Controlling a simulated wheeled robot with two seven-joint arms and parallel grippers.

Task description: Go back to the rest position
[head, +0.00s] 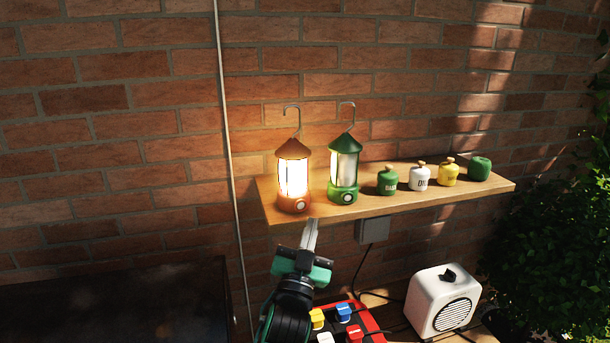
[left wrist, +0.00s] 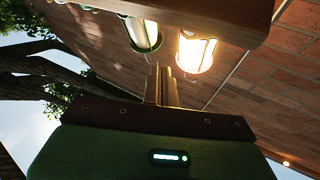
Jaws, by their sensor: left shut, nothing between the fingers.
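My left gripper (head: 310,234) is shut and empty, just below the front edge of the wooden shelf (head: 400,195) in the head view. In the left wrist view its closed fingers (left wrist: 160,84) point up toward the shelf's edge. An orange lantern (head: 293,178), lit, stands at the shelf's left end with its hook up. A green lantern (head: 344,170) stands beside it, its glass pale and not glowing like the orange one. In the left wrist view the lit lantern (left wrist: 195,52) and the green lantern (left wrist: 142,33) show beyond the fingers. My right gripper is not in view.
Several small canisters stand along the shelf, including a green one (head: 388,181) and a yellow one (head: 448,173). Below are a red tray (head: 374,328) with coloured blocks and a white speaker-like box (head: 443,302). A dark panel (head: 115,305) is at lower left; a brick wall is behind.

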